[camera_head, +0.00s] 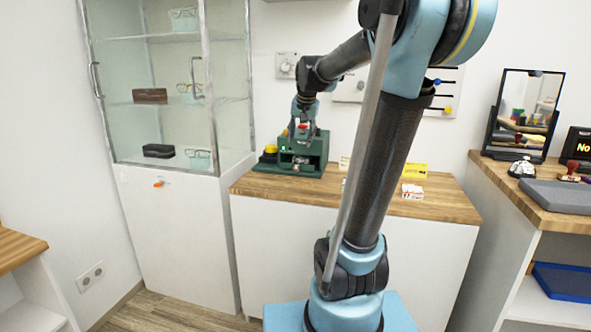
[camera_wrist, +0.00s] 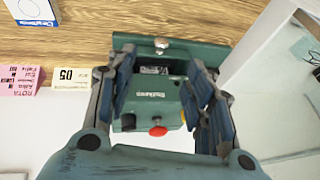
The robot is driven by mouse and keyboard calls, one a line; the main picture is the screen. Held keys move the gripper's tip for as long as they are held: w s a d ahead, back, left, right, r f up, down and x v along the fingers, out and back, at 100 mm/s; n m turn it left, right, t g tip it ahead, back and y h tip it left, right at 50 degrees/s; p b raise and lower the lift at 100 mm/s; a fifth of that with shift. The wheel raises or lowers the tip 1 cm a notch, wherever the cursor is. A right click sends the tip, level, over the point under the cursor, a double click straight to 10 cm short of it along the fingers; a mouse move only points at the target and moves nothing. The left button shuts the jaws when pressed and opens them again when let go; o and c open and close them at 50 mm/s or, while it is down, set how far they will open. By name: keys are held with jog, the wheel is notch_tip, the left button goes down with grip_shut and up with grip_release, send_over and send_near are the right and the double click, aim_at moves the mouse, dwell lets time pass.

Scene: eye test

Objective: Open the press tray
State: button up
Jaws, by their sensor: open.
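The green press (camera_head: 313,160) stands on the wooden counter beside the glass cabinet. The wrist view looks down on the press (camera_wrist: 150,88), with a label, a red knob (camera_wrist: 157,131) and a small green body. At its counter-side edge is a flat green piece with a round silver knob (camera_wrist: 162,44), apparently the tray front. I cannot tell how far the tray is out. My gripper (camera_head: 302,134) is open above the press. In the wrist view my gripper's fingers (camera_wrist: 160,62) stand left and right of the press body, with nothing visibly held; contact is unclear.
The glass cabinet (camera_head: 170,85) rises close left of the press. A yellow box (camera_head: 414,170) lies farther right on the counter (camera_head: 440,197). The wood before the press is clear.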

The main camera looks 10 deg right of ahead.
jog(key=w, duration=0.1)
send_near(295, 168)
jog(key=x, duration=0.9)
jog(key=shift+d, duration=0.1)
dwell(0.4)
